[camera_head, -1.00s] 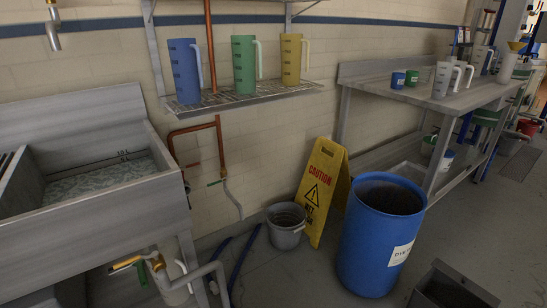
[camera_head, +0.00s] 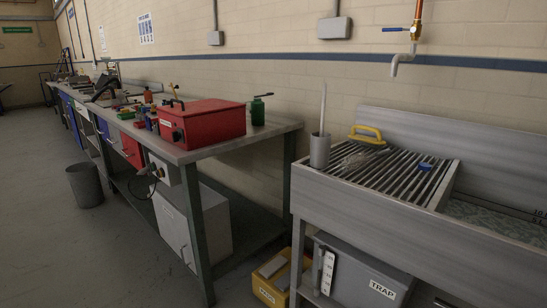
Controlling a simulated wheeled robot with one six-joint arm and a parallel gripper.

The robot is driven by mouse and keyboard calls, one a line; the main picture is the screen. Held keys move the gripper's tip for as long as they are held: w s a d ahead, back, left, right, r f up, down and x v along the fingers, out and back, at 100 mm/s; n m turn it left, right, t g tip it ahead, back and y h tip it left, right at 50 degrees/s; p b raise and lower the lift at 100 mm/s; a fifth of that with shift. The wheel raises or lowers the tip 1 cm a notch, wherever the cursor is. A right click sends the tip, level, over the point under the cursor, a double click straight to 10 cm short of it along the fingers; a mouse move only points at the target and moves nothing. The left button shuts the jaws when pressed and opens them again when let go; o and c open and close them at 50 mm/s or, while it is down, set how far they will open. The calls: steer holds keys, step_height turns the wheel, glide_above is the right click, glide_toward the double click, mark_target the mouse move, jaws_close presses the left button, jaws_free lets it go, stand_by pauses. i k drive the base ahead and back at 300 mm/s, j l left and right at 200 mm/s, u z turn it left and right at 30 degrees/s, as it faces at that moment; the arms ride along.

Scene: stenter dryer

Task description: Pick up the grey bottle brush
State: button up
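A grey bristly thing (camera_head: 360,158), which looks like the grey bottle brush, lies on the ribbed drainboard (camera_head: 400,178) left of the sink basin. It is small here, and I cannot make out its handle clearly. A grey cup (camera_head: 320,151) stands at the drainboard's left corner with a thin pale stick (camera_head: 323,108) upright in it; I cannot tell what the stick's lower end is. My gripper is not in view.
A yellow-handled tool (camera_head: 367,134) and a small blue item (camera_head: 425,166) are also on the drainboard. A workbench with a red box (camera_head: 203,121) stands left. A yellow bin (camera_head: 270,280) and grey trap box (camera_head: 358,277) sit below. Open floor lies at left.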

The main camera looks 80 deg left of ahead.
mark_target(357, 160)
steer(key=u, duration=2.25)
